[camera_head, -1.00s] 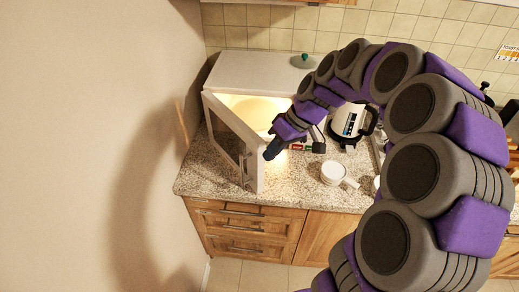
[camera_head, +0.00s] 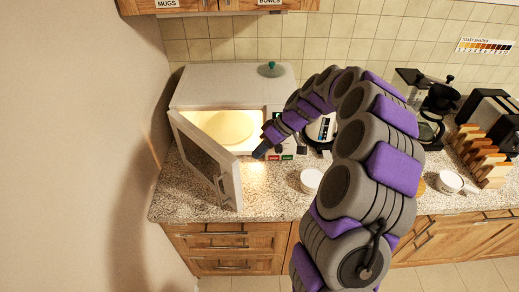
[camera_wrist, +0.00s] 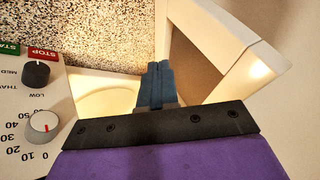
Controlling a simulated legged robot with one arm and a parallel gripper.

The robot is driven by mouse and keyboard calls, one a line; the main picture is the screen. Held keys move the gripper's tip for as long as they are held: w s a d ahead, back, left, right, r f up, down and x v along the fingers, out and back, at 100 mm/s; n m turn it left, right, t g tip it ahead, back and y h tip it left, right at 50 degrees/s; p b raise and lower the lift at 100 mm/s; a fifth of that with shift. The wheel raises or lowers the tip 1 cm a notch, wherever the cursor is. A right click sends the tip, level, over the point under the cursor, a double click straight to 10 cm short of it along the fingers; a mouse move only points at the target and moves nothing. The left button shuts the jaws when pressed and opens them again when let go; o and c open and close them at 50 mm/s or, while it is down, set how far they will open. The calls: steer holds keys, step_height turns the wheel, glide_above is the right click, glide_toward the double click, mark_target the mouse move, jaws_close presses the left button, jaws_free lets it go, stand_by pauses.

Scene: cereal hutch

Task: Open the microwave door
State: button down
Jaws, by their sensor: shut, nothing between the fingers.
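The white microwave (camera_head: 215,85) stands on the counter with its inside lit. Its door (camera_head: 208,165) is swung well open toward the front left. In the wrist view the door's edge (camera_wrist: 225,40) shows at the upper right. My gripper (camera_head: 260,153) is in front of the microwave opening, right of the door's free edge and apart from it in the head view. In the wrist view its blue fingers (camera_wrist: 157,82) are together with nothing between them. The control panel (camera_wrist: 35,110), with two knobs and a red stop button, shows at the left of the wrist view.
A white mug (camera_head: 311,180) stands on the granite counter (camera_head: 270,203) right of the door. A kettle, partly behind my arm, a coffee maker (camera_head: 432,110) and a toaster (camera_head: 485,112) are farther right. A wall (camera_head: 75,150) is close on the left.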

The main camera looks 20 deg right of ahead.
steer(key=s+a+f+b, duration=0.1)
steer(key=a+f, duration=0.4)
steer(key=a, duration=0.2)
steer(key=shift+a, duration=0.35)
steer(key=shift+d, duration=0.1)
